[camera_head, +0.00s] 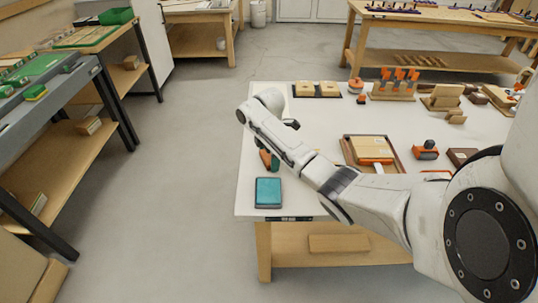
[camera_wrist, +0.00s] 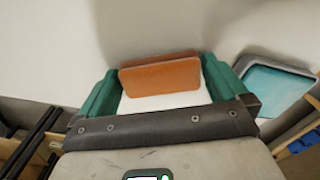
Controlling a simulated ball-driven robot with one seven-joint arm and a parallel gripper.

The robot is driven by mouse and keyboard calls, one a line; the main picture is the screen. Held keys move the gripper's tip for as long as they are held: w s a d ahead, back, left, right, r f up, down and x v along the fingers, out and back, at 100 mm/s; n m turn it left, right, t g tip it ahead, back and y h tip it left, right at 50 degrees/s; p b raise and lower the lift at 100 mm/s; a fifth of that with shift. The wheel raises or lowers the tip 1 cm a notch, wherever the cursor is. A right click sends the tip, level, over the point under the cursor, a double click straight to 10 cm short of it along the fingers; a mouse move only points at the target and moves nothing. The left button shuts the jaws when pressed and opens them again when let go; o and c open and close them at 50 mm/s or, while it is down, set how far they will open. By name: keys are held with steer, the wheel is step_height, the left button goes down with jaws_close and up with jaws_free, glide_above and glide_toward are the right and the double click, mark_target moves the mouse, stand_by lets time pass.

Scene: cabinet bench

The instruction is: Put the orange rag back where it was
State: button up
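The orange rag (camera_wrist: 160,76) looks like a folded, round-cornered pad in the wrist view. It spans the gap between the green fingertips of my gripper (camera_wrist: 163,82), with its side edges against both fingers. My gripper appears shut on it. In the head view, my gripper (camera_head: 269,160) points down over the left part of the white table (camera_head: 318,118), and a bit of the orange rag (camera_head: 264,158) shows beside a green finger. My arm hides most of it there. I cannot tell whether the rag touches the table.
A teal-topped tray (camera_head: 268,192) lies near the table's front left corner, close to my gripper. A wooden tray (camera_head: 348,153) with a tan and orange load, and an orange-black tool (camera_head: 426,151), stand further right. Racks and blocks line the back. The table's left strip is mostly clear.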

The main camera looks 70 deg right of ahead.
mark_target(269, 156)
step_height(269, 156, up, 12)
steer(key=p, duration=0.2)
steer(key=w+a+f+m+t+y, duration=0.15)
steer(key=a+f, duration=0.35)
steer(key=a, duration=0.7)
steer(key=w+a+f+m, duration=0.2)
steer(key=a+f, duration=0.2)
steer(key=a, duration=0.9)
steer(key=s+a+f+m, duration=0.3)
steer(key=s+a+f, duration=0.1)
steer(key=s+a, duration=0.5)
steer(key=s+a+m+h, duration=0.1)
steer(key=s+m, duration=0.2)
steer(key=s, duration=0.8)
steer(key=shift+s+a+r+h, duration=0.2)
steer(key=shift+s+r+h, duration=0.1)
steer(key=shift+s+h, duration=0.1)
steer(key=shift+g, duration=0.25)
